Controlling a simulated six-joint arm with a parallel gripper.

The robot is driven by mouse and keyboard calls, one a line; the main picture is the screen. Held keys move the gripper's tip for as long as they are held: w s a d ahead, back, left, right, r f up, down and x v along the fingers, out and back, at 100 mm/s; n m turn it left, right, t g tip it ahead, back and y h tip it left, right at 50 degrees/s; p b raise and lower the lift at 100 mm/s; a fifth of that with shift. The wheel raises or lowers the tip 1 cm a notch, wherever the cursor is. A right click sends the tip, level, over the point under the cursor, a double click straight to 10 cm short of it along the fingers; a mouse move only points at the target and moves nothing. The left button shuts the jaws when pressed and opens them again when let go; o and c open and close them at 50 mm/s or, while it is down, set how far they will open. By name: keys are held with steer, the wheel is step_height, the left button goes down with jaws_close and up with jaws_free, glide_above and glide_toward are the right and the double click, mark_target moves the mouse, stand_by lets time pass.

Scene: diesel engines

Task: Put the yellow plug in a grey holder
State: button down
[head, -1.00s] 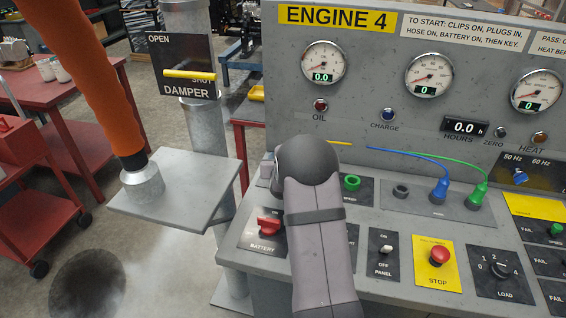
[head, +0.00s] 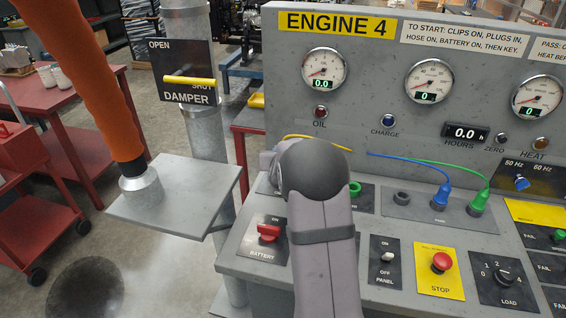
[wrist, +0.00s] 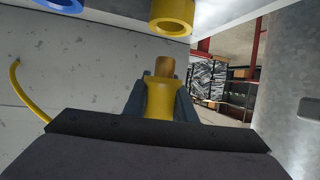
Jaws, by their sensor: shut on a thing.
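The yellow plug (wrist: 159,98) is between the two fingers of my gripper (wrist: 160,92) in the wrist view, its brownish tip pointing away from the wrist. In the head view my own arm hides the gripper and the plug; only the yellow cable (head: 320,142) shows behind it. An empty dark grey round holder (head: 402,198) sits in the grey plate, left of the blue plug (head: 440,197) and the green plug (head: 478,203). In the wrist view a yellow ring (wrist: 172,18) hangs above and beyond the held plug, apart from it.
A blue ring (wrist: 58,4) is at the wrist view's top edge. The red battery switch (head: 268,232) and the red stop button (head: 441,262) stand up from the console. The engine gauge panel (head: 385,110) rises behind. A grey pillar (wrist: 290,90) stands at the wrist view's right.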

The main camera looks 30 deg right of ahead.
steer(key=shift+r, duration=2.35)
steer(key=s+d+m+g+h+p, duration=0.6)
steer(key=s+d+m+g+p, duration=0.4)
steer(key=s+d, duration=1.8)
steer(key=shift+s+f+m+g+h, duration=0.3)
steer(key=shift+s+f+m+g, duration=0.15)
steer(key=shift+s+m+g, duration=0.5)
steer(key=shift+w+d+f, duration=0.1)
steer(key=shift+w+f, duration=0.05)
steer(key=shift+f, duration=0.05)
steer(key=shift+f+b, duration=3.6)
steer(key=shift+f, duration=0.55)
